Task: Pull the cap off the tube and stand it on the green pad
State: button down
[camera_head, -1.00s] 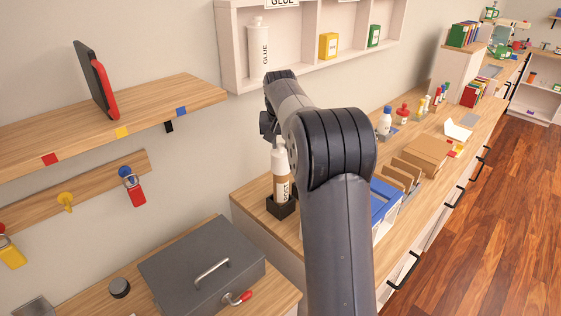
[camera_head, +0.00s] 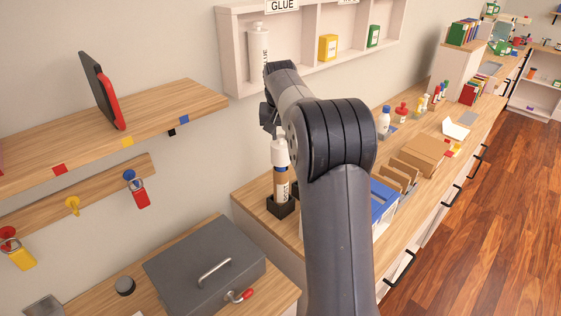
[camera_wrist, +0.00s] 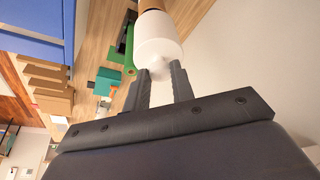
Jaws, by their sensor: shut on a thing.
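The tube (camera_head: 282,189), brown with a white label, stands upright in a small black holder (camera_head: 284,209) on the wooden counter. Its white cap (camera_head: 279,152) is directly above the brown body and in line with it; I cannot tell whether they still touch. In the wrist view the white cap (camera_wrist: 158,40) sits at my fingertips, with the brown tube (camera_wrist: 151,4) beyond it. My gripper (camera_wrist: 164,80) is shut on the cap's narrow end.
A blue-topped tray (camera_head: 383,200) and brown cardboard dividers (camera_head: 400,175) stand to the right. Bottles (camera_head: 384,121) are farther back. A white wall shelf (camera_head: 300,75) is behind my arm. A grey metal box (camera_head: 205,265) stands at the front left.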

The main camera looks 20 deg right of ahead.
jog(key=shift+r+p, duration=1.5)
jog(key=shift+r, duration=0.5)
jog(key=shift+f, duration=0.1)
